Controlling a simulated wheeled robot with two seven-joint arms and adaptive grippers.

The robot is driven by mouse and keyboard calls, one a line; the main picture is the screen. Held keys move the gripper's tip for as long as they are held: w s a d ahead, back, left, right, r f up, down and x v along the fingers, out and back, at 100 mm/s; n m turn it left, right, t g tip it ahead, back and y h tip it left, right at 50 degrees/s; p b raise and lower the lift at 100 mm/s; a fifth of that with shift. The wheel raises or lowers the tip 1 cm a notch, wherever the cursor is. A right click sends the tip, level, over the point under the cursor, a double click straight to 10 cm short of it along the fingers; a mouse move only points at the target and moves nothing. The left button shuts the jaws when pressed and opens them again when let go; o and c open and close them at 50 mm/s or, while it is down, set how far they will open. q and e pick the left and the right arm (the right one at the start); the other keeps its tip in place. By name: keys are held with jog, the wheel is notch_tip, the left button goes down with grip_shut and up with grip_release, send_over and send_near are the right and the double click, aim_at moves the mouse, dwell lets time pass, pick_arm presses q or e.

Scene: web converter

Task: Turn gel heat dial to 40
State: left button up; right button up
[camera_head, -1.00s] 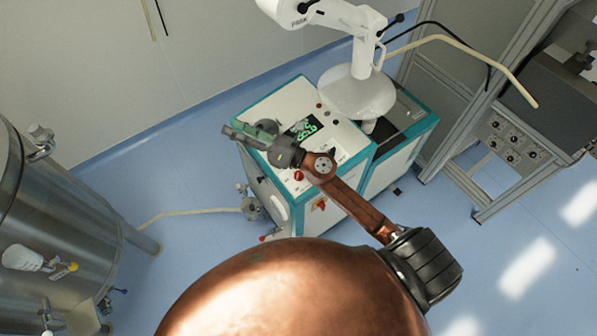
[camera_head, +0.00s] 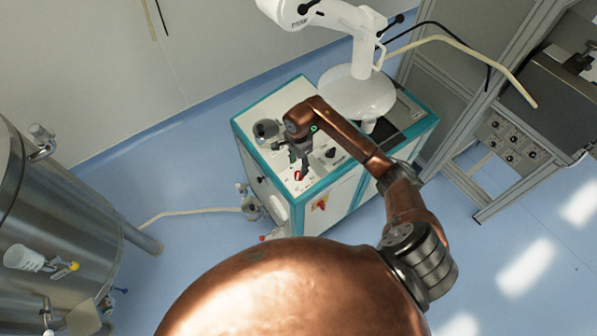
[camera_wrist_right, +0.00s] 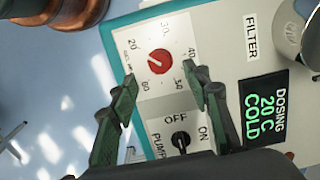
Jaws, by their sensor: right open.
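The gel heat dial is a red round knob (camera_wrist_right: 158,61) on a white plate, with numbers from 20 to 60 around it. The 40 is at its right in the right wrist view; I cannot tell surely which number it points to. In the head view the red knob (camera_head: 299,177) is at the front of the machine's top panel. My right gripper (camera_head: 300,168) points down close to it. In the right wrist view the gripper (camera_wrist_right: 162,79) is open, its fingers either side of the dial's lower area, holding nothing. My left gripper is out of view.
A black pump switch (camera_wrist_right: 181,141) marked OFF and ON sits beside the dial. A display (camera_wrist_right: 264,107) reads "DOSING 20 C COLD". A white robot arm (camera_head: 357,95) stands behind; a steel tank (camera_head: 60,235) is at left.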

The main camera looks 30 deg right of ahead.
aim_at(298, 173)
notch_tip(298, 173, down, 6)
jog(key=shift+r+p, duration=0.1)
jog(key=shift+p, duration=0.4)
jog(key=shift+c, duration=0.3)
jog(key=c, duration=1.1)
